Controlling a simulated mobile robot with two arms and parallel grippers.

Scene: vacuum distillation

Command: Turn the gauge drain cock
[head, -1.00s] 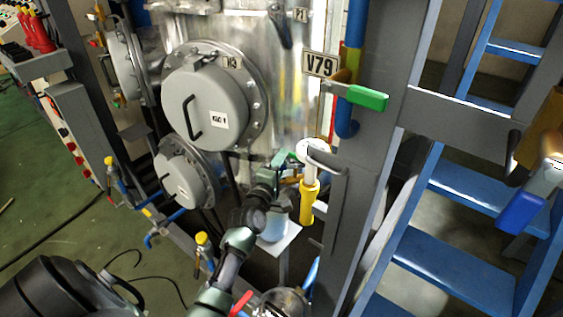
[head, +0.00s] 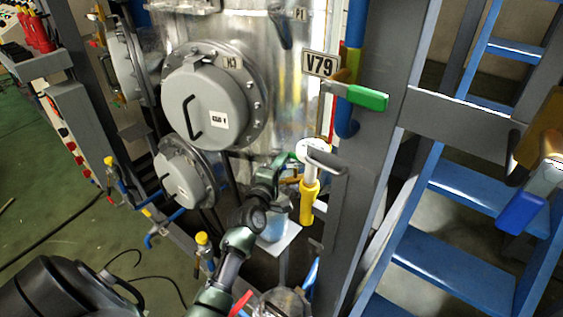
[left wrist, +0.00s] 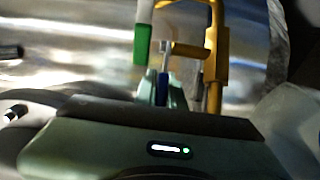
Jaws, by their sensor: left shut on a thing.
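In the left wrist view, my left gripper (left wrist: 162,90) is shut on a small blue handle (left wrist: 162,86) that stands between its fingertips. A brass-yellow fitting (left wrist: 213,62) with a short side arm is just above and right of the handle. In the head view, my left gripper (head: 284,163) is in front of the steel vessel, close to the white round part with a yellow handle (head: 308,200). The wrist and frame crowd the spot there, and the blue handle is too hidden to make out. My right gripper is not in view.
A green-handled lever (head: 367,97) is above, beside the V79 sign (head: 320,65). A green handle (left wrist: 142,44) hangs close to my left fingers. The grey frame post (head: 365,170) and blue stairs (head: 455,260) are to the right. The grey round cover (head: 205,105) is at left.

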